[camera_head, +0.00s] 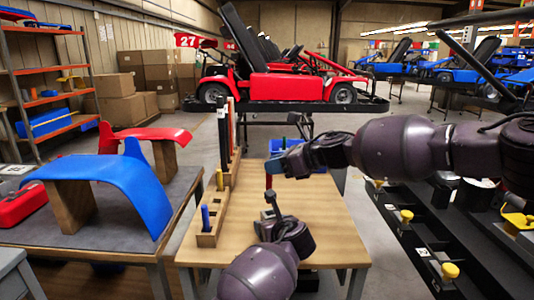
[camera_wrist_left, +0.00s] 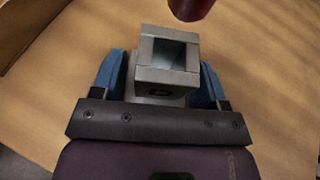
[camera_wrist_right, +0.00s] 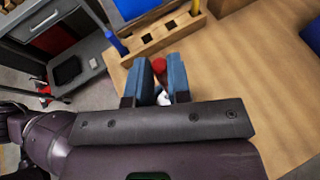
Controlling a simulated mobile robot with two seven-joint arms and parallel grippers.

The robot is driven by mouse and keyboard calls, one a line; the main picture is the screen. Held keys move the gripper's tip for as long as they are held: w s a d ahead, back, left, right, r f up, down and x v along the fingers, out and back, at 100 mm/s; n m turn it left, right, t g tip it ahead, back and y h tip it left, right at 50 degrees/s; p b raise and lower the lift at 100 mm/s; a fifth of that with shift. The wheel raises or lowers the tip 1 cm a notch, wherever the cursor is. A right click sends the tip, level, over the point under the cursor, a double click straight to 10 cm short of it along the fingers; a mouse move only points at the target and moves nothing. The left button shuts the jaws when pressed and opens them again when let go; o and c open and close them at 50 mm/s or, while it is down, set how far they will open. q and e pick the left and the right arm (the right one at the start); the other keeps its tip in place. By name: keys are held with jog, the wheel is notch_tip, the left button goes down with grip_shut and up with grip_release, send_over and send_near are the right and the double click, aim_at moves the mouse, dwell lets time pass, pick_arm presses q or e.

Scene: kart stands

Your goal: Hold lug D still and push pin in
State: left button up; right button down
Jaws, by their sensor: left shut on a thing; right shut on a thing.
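Lug D (camera_wrist_left: 167,58) is a grey block with a square socket and a dark letter D on its near face. My left gripper (camera_wrist_left: 160,85) is shut on it, one blue finger on each side; lug and gripper show small in the head view, low over the wooden table. My right gripper (camera_head: 280,165) is shut on the red pin (camera_head: 268,182), which hangs down above the lug. The pin's end (camera_wrist_left: 190,8) shows at the top of the left wrist view, apart from the socket and beyond it. In the right wrist view the pin (camera_wrist_right: 159,66) is mostly hidden between the fingers.
A wooden pin rack (camera_head: 208,238) with a blue pin (camera_head: 205,217) and a yellow pin (camera_head: 220,178) lines the left of the table (camera_head: 325,235). A blue bin (camera_head: 283,146) stands at the back. The table's front right is clear. Yellow-knobbed fixtures stand farther right.

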jog(key=shift+s+d+f, duration=0.1)
jog(key=shift+s, duration=0.05)
dwell(0.4)
send_over(275, 215)
jog(key=shift+f, duration=3.6)
jog(key=shift+f, duration=0.1)
jog(key=c, duration=1.1)
grip_release()
jog(key=shift+o, duration=0.6)
pick_arm(q)
jog(key=shift+a, duration=0.1)
pick_arm(e)
jog(key=v, duration=1.2)
jog(key=shift+w, duration=0.25)
jog(key=shift+d, duration=0.1)
